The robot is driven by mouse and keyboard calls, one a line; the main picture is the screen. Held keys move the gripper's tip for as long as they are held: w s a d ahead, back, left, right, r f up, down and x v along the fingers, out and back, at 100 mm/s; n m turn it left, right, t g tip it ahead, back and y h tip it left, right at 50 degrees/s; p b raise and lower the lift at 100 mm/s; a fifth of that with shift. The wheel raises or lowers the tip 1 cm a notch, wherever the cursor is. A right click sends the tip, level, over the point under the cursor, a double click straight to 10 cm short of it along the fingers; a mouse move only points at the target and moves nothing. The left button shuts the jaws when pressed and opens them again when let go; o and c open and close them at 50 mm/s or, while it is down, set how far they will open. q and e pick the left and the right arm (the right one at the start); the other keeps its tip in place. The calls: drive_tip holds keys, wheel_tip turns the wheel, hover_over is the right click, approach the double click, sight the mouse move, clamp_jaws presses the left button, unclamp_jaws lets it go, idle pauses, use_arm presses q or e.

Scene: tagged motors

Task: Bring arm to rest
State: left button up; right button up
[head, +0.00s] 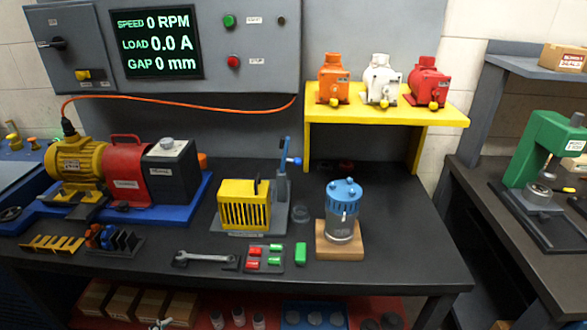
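Neither of my grippers shows in the head view, and no arm reaches over the bench. Three tagged motors stand upright on the yellow shelf (440,116): an orange motor (333,78), a white motor (381,80) and a red motor (428,81). A larger yellow motor (77,164) is at the left of the bench, in line with a red housing (126,172) and a dark block (171,170) on a blue base (185,210). The wall display (157,42) reads 0 RPM, 0.0 A and 0 mm.
The dark bench (400,240) holds a yellow slotted box (243,205), a blue-topped clear canister (342,210) on a wooden block, a wrench (207,260) and a tray of red and green pieces (264,257). A green press (545,155) stands on the right-hand bench. The front-right bench top is clear.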

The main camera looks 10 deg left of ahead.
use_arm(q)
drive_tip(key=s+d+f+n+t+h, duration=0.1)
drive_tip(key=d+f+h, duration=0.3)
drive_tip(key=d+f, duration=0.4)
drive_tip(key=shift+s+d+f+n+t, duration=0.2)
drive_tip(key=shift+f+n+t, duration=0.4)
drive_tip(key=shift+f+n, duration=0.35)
